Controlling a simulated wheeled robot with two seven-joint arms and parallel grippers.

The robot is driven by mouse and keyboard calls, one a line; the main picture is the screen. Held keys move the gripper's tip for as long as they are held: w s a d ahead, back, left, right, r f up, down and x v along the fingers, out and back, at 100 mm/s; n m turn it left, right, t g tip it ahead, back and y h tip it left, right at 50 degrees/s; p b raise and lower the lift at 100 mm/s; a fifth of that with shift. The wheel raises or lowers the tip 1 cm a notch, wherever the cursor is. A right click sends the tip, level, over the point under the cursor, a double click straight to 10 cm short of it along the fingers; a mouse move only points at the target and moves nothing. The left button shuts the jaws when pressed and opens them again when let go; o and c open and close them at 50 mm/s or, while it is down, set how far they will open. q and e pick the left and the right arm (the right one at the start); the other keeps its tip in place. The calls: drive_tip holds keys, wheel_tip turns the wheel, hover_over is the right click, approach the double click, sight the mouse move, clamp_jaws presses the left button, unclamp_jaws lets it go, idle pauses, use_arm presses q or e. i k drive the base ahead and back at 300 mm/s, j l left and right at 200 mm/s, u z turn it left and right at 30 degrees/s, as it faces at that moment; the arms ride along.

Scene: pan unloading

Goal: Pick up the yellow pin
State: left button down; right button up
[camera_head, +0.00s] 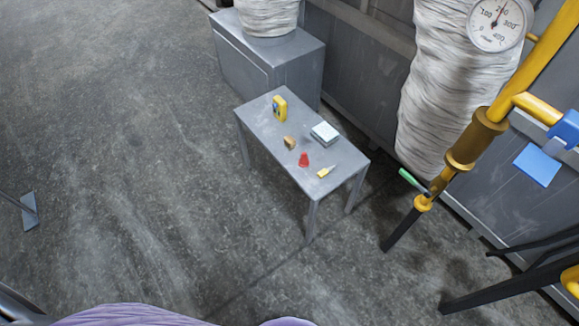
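A small yellow piece with a thin pale tip, which looks like the yellow pin (323,173), lies on the grey table (262,129) near its front right edge. The tip points up and to the right. A small red object (303,160) is just left of it, apart from it. Neither of my grippers is in view.
A yellow device with a dark face (280,108), a tan block (289,142) and a pale box (325,133) also stand on the table. A grey cabinet (268,65) is behind it. Yellow pipes (475,138) with a gauge (496,24) rise at right. The floor left is open.

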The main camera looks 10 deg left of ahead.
sight(321, 175)
drive_tip(key=z, duration=2.1)
drive_tip(key=u, duration=2.15)
drive_tip(key=i+j+z, duration=0.4)
drive_tip(key=j+z, duration=0.15)
drive_tip(key=j, duration=0.2)
drive_tip(key=i+j+z, duration=0.15)
drive_tip(key=j+z, duration=0.15)
drive_tip(key=j, duration=0.15)
drive_tip(key=i+j+z, duration=0.1)
drive_tip(key=j+z, duration=0.15)
drive_tip(key=j, duration=0.2)
drive_tip(key=j+z, duration=0.3)
drive_tip(key=j, duration=0.2)
drive_tip(key=i+j+z, duration=0.1)
drive_tip(key=j+z, duration=0.25)
drive_tip(key=j, duration=0.2)
drive_tip(key=j+z, duration=0.3)
drive_tip(key=j, duration=0.3)
